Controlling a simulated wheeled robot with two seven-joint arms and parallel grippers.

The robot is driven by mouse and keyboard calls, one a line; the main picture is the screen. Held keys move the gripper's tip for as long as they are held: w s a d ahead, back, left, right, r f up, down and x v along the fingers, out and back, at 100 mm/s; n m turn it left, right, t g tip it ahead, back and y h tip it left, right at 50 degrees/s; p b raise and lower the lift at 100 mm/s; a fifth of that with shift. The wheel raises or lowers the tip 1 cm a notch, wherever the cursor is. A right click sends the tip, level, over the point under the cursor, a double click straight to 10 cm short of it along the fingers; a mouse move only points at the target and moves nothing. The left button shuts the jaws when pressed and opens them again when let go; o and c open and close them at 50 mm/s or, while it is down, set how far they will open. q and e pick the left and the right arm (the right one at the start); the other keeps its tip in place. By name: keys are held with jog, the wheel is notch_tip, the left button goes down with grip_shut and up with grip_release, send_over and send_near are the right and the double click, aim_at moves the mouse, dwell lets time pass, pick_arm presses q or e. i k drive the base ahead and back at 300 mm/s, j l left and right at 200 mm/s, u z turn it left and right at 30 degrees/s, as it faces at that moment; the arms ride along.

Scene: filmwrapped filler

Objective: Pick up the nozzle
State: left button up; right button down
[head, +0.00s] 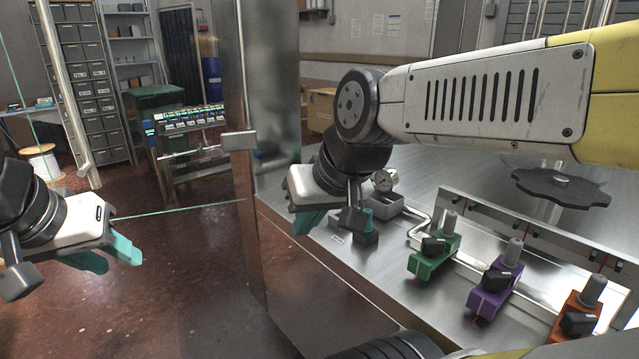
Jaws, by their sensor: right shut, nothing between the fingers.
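Green (432,262), purple (492,296) and orange (571,328) blocks stand in a row on the steel table, each with a grey upright cylinder and a black piece. I cannot tell which part is the nozzle. My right gripper (309,222) has teal fingers, shut and empty, over the table's left end, left of the blocks. My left gripper (108,258) hangs over the floor at far left, away from the table; its finger gap is unclear.
A steel post (262,150) rises at the table's left end. A black lobed disc (561,188) stands at the back right. Shelves and a bench are farther back.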

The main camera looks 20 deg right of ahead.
aim_at(447, 232)
jog(key=z, duration=1.8)
jog(key=k+l+z, duration=0.1)
jog(key=z, duration=0.35)
